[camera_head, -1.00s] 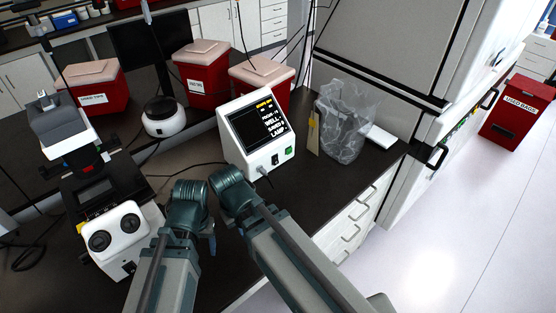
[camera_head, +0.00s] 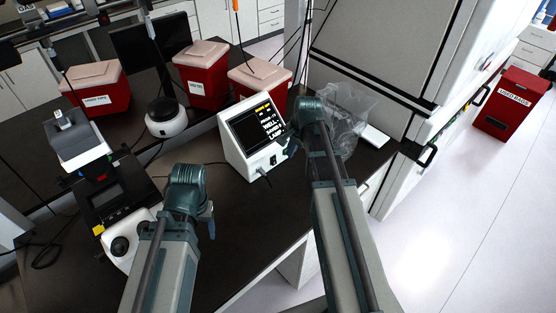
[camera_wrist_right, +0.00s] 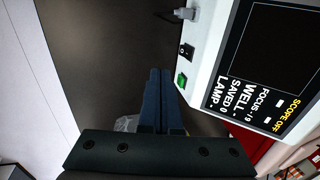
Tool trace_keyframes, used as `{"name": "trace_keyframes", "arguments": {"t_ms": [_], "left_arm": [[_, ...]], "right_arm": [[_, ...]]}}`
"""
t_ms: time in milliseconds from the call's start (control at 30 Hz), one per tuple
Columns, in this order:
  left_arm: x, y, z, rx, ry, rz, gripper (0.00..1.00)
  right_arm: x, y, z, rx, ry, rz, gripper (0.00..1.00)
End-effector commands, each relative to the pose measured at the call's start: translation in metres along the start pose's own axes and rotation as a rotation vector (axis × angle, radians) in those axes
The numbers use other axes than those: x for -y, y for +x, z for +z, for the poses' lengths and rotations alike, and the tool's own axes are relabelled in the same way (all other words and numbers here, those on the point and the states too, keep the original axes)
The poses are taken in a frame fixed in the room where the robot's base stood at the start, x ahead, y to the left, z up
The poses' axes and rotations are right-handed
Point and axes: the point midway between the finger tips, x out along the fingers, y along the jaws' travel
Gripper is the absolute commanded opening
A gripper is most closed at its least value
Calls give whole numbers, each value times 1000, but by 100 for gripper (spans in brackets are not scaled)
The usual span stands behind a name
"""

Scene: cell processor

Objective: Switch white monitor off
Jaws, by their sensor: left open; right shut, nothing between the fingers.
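The white monitor (camera_head: 229,152) stands on the dark bench in the head view, its screen lit with yellow and white text. In the right wrist view the monitor (camera_wrist_right: 212,45) fills the upper right. A green rocker switch (camera_wrist_right: 181,79) and a black switch (camera_wrist_right: 187,51) sit on its front beside the screen. My right gripper (camera_wrist_right: 160,72) is shut and empty, its fingertips just beside the green switch; I cannot tell whether they touch. In the head view my right gripper (camera_head: 292,138) is at the monitor's right side. My left gripper (camera_head: 208,222) is open, low and left of the monitor.
A clear plastic bag (camera_head: 348,112) stands right of the monitor, close to my right arm. Red bins (camera_head: 206,88) stand behind. A microscope (camera_head: 108,190) is at the left. A cable leaves the monitor's front. Bare bench lies between the microscope and monitor.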

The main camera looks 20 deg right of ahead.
Motion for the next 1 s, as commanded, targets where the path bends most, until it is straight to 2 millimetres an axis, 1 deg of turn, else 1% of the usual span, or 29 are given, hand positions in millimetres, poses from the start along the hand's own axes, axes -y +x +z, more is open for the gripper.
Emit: {"name": "trace_keyframes", "arguments": {"t_ms": [267,467,667,1000], "left_arm": [[0,1,0,0,0,0,64],[-1,6,0,0,1,0,64],[-2,24,-1,0,4,-1,64],[-6,70,-4,0,12,-2,64]], "right_arm": [[0,0,0,0,-2,0,0],[0,7,1,0,-3,1,0],[-1,25,0,0,-4,1,0],[-2,72,0,0,-4,1,0]]}}
